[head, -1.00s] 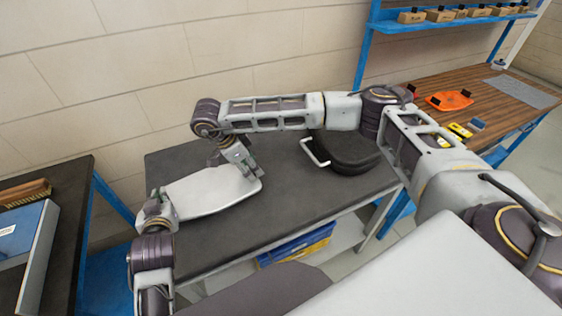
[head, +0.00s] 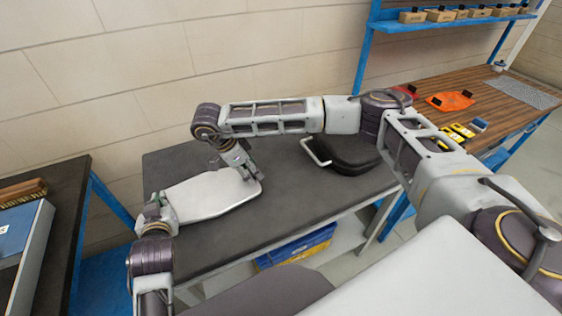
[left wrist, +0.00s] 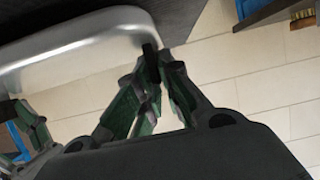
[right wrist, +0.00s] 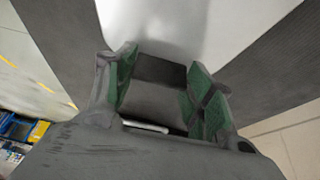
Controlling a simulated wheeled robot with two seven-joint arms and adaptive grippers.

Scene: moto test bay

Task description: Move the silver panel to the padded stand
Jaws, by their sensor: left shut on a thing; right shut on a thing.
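The silver panel (head: 205,198) is a pale flat plate with rounded corners, over the dark-topped table; I cannot tell whether it is lifted clear. My left gripper (head: 158,207) is shut on its left end. In the left wrist view the panel's rim (left wrist: 75,50) lies at the fingers (left wrist: 150,60). My right gripper (head: 246,170) is shut on the far right end. In the right wrist view its green-padded fingers (right wrist: 160,75) stand at the panel's pale face (right wrist: 190,25). I cannot tell for sure which surface is the padded stand.
A black padded item (head: 350,153) with a white handle lies on the dark table (head: 285,195), right of the panel. A blue crate (head: 295,247) sits below. A side table (head: 60,190) holds a blue case at left. A wooden bench (head: 500,75) is at right.

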